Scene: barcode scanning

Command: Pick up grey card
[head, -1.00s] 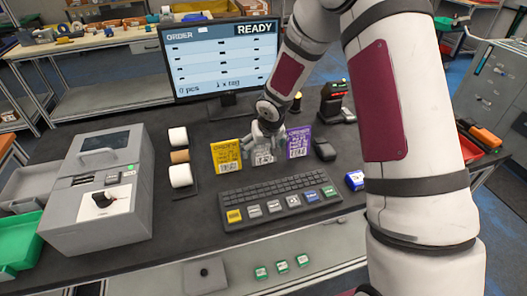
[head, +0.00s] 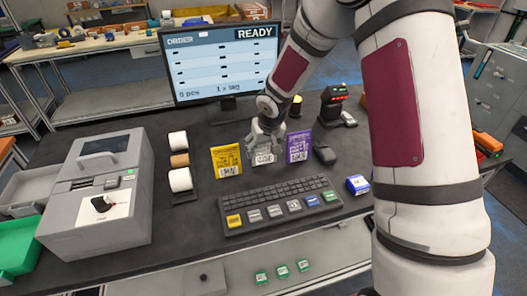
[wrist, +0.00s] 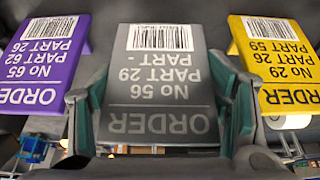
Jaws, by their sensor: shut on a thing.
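The grey card (wrist: 162,72) shows large in the middle of the wrist view, upside down, with a barcode and order text. In the head view the grey card (head: 264,158) stands between the yellow card (head: 226,160) and the purple card (head: 298,147), its upper part hidden by my gripper. My gripper (head: 266,144) is shut on the grey card, and in the wrist view its fingers (wrist: 161,118) sit on either side of the card. The yellow card also shows at the right of the wrist view (wrist: 280,62), the purple card at the left (wrist: 45,58).
A keyboard (head: 278,205) lies in front of the cards. Paper rolls (head: 180,180) and a grey printer-like machine (head: 100,195) stand to the left. A monitor (head: 222,65) is behind. A scanner (head: 333,103) and a black mouse (head: 324,153) are to the right.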

